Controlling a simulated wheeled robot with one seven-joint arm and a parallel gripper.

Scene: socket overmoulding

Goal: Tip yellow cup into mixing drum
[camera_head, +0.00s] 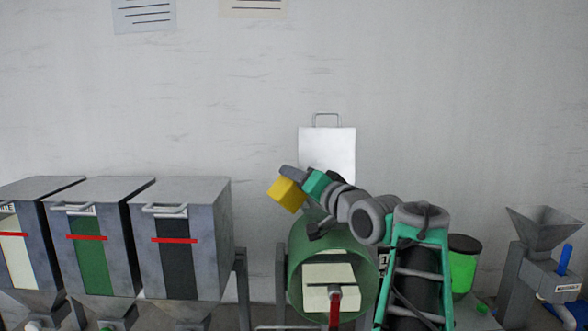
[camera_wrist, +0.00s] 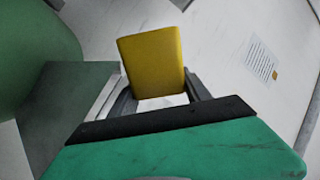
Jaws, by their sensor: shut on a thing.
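The yellow cup (camera_head: 287,194) is held by my gripper (camera_head: 299,179) above and to the left of the green mixing drum (camera_head: 303,252). The cup is tilted in the head view. In the wrist view the cup (camera_wrist: 153,63) sits between the two grey fingers of my gripper (camera_wrist: 158,90), which are shut on it. The inside of the cup is hidden in both views. A green curved surface, likely the drum (camera_wrist: 30,50), shows at the upper left of the wrist view.
Several grey hoppers (camera_head: 180,250) with coloured stripes stand left of the drum. A bright green container (camera_head: 463,268) and a grey funnel machine (camera_head: 540,250) stand to the right. A white board (camera_head: 327,147) is on the wall behind. The space above the hoppers is clear.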

